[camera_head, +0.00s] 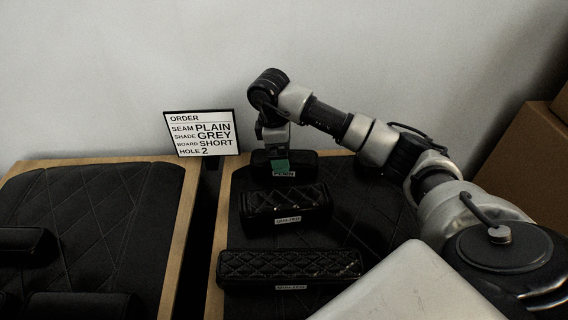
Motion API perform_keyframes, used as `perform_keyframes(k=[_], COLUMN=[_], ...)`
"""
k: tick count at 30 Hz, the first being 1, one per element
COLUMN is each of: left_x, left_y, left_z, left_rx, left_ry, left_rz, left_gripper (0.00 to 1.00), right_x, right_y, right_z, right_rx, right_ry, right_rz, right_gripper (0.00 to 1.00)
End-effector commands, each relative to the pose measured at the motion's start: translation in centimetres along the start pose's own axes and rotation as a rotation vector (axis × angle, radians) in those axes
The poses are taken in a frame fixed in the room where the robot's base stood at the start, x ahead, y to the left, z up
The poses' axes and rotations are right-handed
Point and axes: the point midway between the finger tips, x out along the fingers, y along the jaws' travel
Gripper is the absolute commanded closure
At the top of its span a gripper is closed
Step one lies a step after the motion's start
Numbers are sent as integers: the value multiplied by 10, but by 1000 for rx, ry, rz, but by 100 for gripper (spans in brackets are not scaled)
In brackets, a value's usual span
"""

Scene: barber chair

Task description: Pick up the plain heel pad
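The back pad (304,163) on the right-hand board is a small black block with a white label that seems to read PLAIN, though the print is small. My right gripper (278,160) points down at this pad from above, at its middle. A green patch shows at the gripper's lower end, against the pad. The fingertips are hard to make out, so I cannot tell whether they are open or shut on the pad. The pad appears to rest on the board. My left gripper is out of view.
Two quilted black pads, a middle one (288,202) and a front one (290,265), lie nearer on the right-hand board (217,235). An order sign (202,133) reads plain, grey, short, hole 2. A left board (176,245) holds more black pads. A cardboard box (520,160) stands right.

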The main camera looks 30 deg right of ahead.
Motion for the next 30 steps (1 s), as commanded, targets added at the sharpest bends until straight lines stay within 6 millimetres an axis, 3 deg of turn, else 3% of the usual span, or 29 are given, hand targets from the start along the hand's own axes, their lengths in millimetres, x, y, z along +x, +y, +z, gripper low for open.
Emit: perform_keyframes(k=[6,16,27,30], left_x=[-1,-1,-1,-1], left_y=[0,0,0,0], left_z=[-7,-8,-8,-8], left_rx=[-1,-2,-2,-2], left_ry=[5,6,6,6], left_rz=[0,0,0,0], left_gripper=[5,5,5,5], right_x=[33,39,38,38], right_y=[4,4,4,4], right_z=[-1,-1,-1,-1], right_rx=[0,0,0,0], right_ry=[-2,-2,-1,0], right_rz=[-2,0,0,1], right_gripper=[0,2,57,57])
